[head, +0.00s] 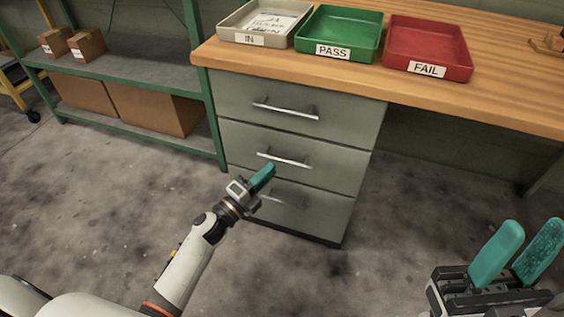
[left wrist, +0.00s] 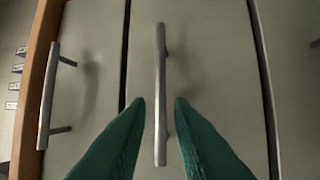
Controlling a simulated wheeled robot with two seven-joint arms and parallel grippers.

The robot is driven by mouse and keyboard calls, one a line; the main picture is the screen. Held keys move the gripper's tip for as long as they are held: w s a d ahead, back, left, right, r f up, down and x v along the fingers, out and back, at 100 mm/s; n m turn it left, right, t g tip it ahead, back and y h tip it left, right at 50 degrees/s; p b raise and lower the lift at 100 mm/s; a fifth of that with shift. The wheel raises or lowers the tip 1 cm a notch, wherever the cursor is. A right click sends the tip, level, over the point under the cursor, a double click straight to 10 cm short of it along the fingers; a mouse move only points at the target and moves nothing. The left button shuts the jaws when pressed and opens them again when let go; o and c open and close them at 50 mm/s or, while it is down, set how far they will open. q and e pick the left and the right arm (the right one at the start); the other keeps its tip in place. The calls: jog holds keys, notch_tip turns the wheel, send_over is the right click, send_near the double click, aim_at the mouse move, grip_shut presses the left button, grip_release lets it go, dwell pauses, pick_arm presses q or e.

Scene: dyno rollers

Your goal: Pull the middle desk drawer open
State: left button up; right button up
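The grey desk pedestal has three drawers, all closed. The middle drawer (head: 325,167) has a horizontal metal bar handle (head: 284,158). In the left wrist view this handle (left wrist: 160,80) stands upright in the picture, with its lower end between my teal fingers. My left gripper (head: 265,174) is in front of the drawers, just below and left of the middle handle in the head view. Its fingers (left wrist: 160,105) are open, one on each side of the handle in the picture; I cannot tell how deep they reach. My right gripper (head: 530,232) is open and empty at the lower right.
The top drawer handle (head: 286,109) and bottom drawer handle (head: 285,199) lie above and below. The wooden desktop (head: 510,108) holds a grey tray (head: 290,40), green PASS tray (head: 359,52) and red FAIL tray (head: 457,73). A green shelf (head: 140,80) stands left. Floor before the drawers is clear.

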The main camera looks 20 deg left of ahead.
aim_at(281, 159)
pick_arm(q)
jog(key=b+x, duration=0.1)
jog(key=x, duration=0.5)
jog(key=shift+f, duration=0.1)
jog(key=shift+c, duration=0.6)
grip_shut()
